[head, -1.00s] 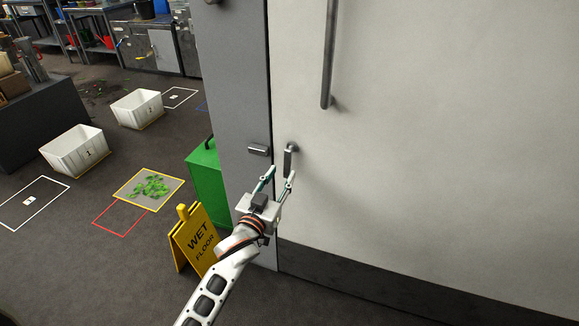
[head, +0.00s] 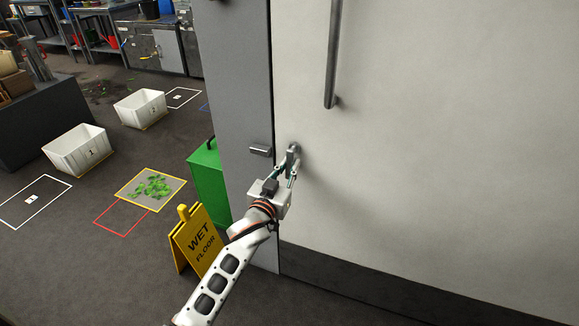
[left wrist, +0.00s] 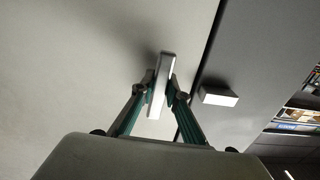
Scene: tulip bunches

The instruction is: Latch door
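The large pale door (head: 430,130) fills the right of the head view and sits beside the grey frame (head: 233,90), with a narrow dark seam between them. A small metal latch lever (head: 293,152) hangs down from its pivot near the door's edge. A grey keeper block (head: 260,150) sticks out of the frame, left of the lever and apart from it. My left gripper (head: 285,172) has its fingers closed around the lever. The left wrist view shows the lever (left wrist: 161,85) between both fingertips, with the keeper (left wrist: 218,96) to the right. My right gripper is out of view.
A long vertical handle (head: 332,55) is on the door above the latch. A green box (head: 208,185) and a yellow wet floor sign (head: 197,240) stand left of my arm. White crates (head: 77,150) are on the floor farther left.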

